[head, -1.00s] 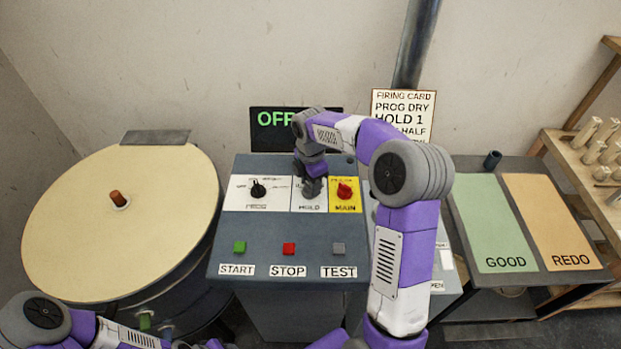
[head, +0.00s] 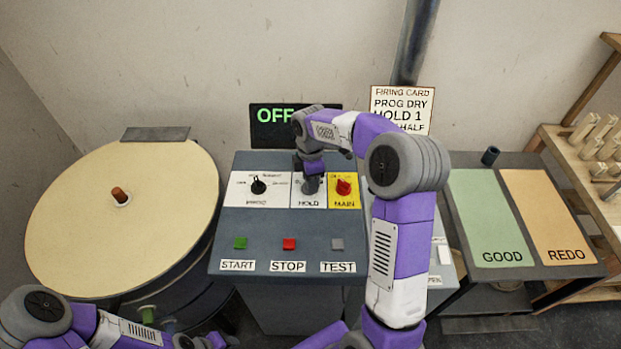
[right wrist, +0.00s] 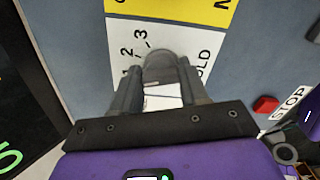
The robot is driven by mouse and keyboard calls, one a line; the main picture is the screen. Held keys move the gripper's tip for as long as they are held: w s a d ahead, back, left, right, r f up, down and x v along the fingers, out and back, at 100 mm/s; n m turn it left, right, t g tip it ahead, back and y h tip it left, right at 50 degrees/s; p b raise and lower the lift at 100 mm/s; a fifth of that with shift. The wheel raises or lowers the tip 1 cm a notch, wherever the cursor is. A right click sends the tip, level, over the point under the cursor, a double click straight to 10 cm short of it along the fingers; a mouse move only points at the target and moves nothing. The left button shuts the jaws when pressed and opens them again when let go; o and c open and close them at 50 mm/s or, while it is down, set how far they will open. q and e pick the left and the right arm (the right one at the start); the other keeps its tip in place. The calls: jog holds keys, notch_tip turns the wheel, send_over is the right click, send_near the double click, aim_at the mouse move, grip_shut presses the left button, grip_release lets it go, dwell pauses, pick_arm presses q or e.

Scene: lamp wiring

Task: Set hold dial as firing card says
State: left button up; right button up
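The firing card (head: 403,108) on the back wall reads PROG DRY, HOLD 1 and a partly hidden line ending in HALF. The hold dial (right wrist: 158,66) sits on its white plate on the sloped panel (head: 230,222). My right gripper (head: 311,186) comes down onto it from above and hides most of it in the head view. In the right wrist view the fingers are on both sides of the grey dial and look closed on it. Marks 2 and 3 show beside it; its pointer is hidden. My left gripper is out of view; only its arm shows at bottom left.
The black PROG dial (head: 258,186) is left of the hold dial and the red MAIN dial (head: 343,187) close on its right. Green START (head: 240,243), red STOP (head: 289,244) and grey TEST (head: 337,244) buttons lie below. The display (head: 270,120) reads OFF.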

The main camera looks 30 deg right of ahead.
jog(key=o, duration=0.4)
notch_tip(320, 180, up, 8)
jog(key=shift+f+p, duration=0.2)
jog(key=shift+p, duration=0.55)
